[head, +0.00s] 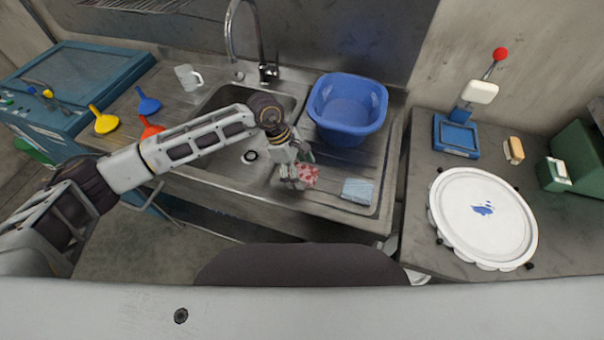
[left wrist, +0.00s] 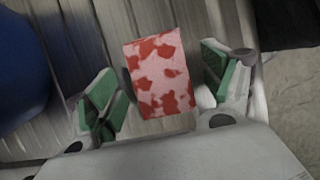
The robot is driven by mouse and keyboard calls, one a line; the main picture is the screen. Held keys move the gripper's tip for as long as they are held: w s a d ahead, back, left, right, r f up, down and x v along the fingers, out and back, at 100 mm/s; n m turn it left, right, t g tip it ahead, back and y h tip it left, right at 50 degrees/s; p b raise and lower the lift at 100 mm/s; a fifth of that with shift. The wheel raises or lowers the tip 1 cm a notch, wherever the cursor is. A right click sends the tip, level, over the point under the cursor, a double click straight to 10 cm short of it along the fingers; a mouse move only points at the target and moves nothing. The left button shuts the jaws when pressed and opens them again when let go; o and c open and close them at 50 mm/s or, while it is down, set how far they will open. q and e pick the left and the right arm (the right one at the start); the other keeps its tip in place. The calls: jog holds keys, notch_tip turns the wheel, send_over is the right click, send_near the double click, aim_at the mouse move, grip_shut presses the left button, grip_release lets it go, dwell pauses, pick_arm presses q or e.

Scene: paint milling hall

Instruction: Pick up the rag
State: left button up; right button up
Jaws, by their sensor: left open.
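A red-and-pink blotched rag (head: 308,174) lies on the ribbed drainboard of the steel sink unit, right of the basin. In the left wrist view the rag (left wrist: 158,77) is a flat rectangle between the two green-padded fingers, with a gap on each side. My left gripper (head: 296,169) is open at the rag, pointing down, and partly covers it in the head view. I cannot tell how far above the board the fingertips are. My right gripper is not in view.
A blue tub (head: 347,108) stands behind the rag on the drainboard. A light blue folded cloth (head: 357,190) lies to its right. The steel tap (head: 262,72) rises behind the basin.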

pick_arm(q)
jog(key=shift+f, duration=0.1)
dwell(0.7)
jog(key=shift+s+a, duration=0.1)
jog(key=c, duration=1)
